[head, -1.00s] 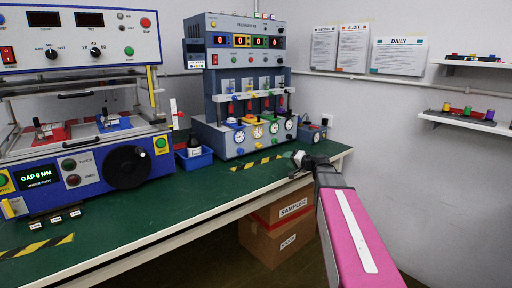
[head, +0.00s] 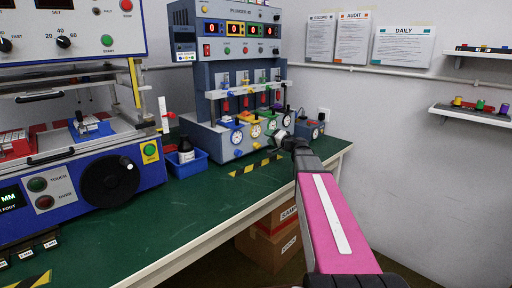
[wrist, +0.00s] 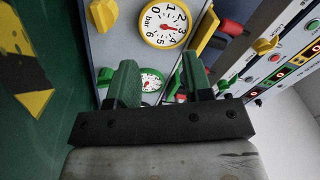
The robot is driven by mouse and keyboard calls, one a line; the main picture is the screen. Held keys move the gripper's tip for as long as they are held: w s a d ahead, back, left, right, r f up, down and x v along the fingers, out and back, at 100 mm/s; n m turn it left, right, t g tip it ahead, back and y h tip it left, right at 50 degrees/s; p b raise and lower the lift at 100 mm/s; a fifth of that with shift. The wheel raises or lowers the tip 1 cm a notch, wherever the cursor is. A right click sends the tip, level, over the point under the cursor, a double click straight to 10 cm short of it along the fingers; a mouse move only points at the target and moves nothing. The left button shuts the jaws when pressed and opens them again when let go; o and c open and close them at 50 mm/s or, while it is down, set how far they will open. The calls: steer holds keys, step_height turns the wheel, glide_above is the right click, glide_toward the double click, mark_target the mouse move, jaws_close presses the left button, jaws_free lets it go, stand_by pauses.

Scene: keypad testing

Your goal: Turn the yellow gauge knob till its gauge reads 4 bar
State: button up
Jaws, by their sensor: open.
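The yellow gauge knob (wrist: 103,14) shows at the top of the wrist view, left of its white dial. The yellow-rimmed gauge (wrist: 163,25) has a 0 to 6 bar scale, and its red needle appears to point near 3. In the head view, that gauge (head: 256,131) is on the front of the plunger machine. My gripper (wrist: 159,62) is open and empty, apart from the yellow knob. The green-rimmed gauge (wrist: 150,83) shows between its fingers, and the green knob (wrist: 105,77) is beside the left finger. In the head view my gripper (head: 281,137) is near the machine's right front.
A blue bin (head: 188,163) stands left of the machine. A grey box (head: 311,126) with a knob stands at its right. A blue press (head: 80,190) fills the left of the green bench (head: 150,225). A yellow lever (wrist: 208,28) projects beside the gauge.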

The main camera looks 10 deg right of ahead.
glide_toward(259, 146)
steer(key=shift+w+a+f, duration=0.2)
steer(key=shift+w+a, duration=0.1)
steer(key=shift+w, duration=0.3)
steer(key=shift+w+a+f, duration=0.2)
steer(key=shift+w+a, duration=0.15)
steer(key=shift+w, duration=0.25)
steer(key=x, duration=0.6)
steer(key=shift+r, duration=0.15)
steer(key=shift+x, duration=0.75)
steer(key=c, duration=0.7)
